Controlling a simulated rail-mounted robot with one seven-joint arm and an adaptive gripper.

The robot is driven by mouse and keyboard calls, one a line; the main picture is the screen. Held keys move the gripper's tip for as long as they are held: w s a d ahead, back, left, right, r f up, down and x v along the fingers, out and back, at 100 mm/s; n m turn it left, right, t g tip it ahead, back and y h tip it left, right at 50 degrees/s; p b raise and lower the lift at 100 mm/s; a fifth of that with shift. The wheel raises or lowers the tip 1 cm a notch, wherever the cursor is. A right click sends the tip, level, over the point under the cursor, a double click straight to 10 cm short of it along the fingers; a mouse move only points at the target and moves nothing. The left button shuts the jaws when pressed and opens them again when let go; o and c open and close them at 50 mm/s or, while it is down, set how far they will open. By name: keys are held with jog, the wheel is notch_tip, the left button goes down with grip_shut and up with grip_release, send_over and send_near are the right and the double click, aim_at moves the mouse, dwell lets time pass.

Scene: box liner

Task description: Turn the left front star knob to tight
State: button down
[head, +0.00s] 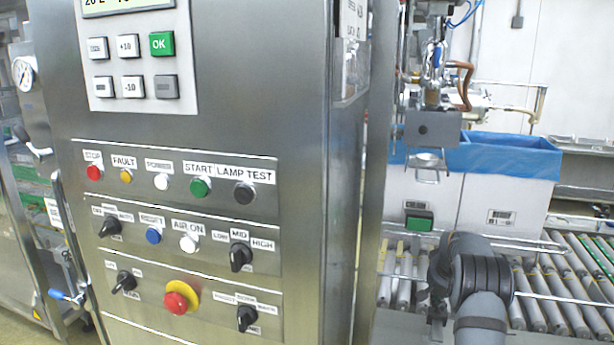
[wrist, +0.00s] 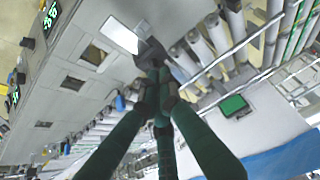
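In the wrist view my gripper (wrist: 158,84) shows as dark green fingers reaching up from the bottom edge. Their tips come close together, and I cannot tell whether anything is between them. A dark block (wrist: 150,52) sits just beyond the tips, by a pale plate and the rollers. It may be a knob or bracket; its shape is unclear. No star knob can be clearly made out in either view. In the head view my arm is over the conveyor at lower right and hides part of the guide rail (head: 562,298); the fingers are not discernible there.
A steel control cabinet (head: 230,130) with buttons, selectors and a red emergency stop (head: 181,297) fills the left and centre. Roller conveyor (head: 585,262) runs at right, with metal rails.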

notch_tip(320, 180, up, 2)
jog(key=shift+r+p, duration=0.1)
jog(key=shift+p, duration=0.3)
jog(key=c, duration=2.5)
grip_release()
jog(key=shift+c, duration=0.2)
jog(key=shift+d, duration=0.2)
grip_shut()
jog(key=s+d+r+p, duration=0.2)
jog(key=d+r+p, duration=0.1)
jog(key=d+p, duration=0.15)
notch_tip(320, 180, down, 9)
jog(key=w+a+b, duration=0.1)
jog(key=b, duration=0.4)
jog(key=shift+a+f, duration=0.15)
jog(key=shift+a, duration=0.2)
jog(key=shift+w+a, duration=0.1)
jog(key=shift+w, duration=0.4)
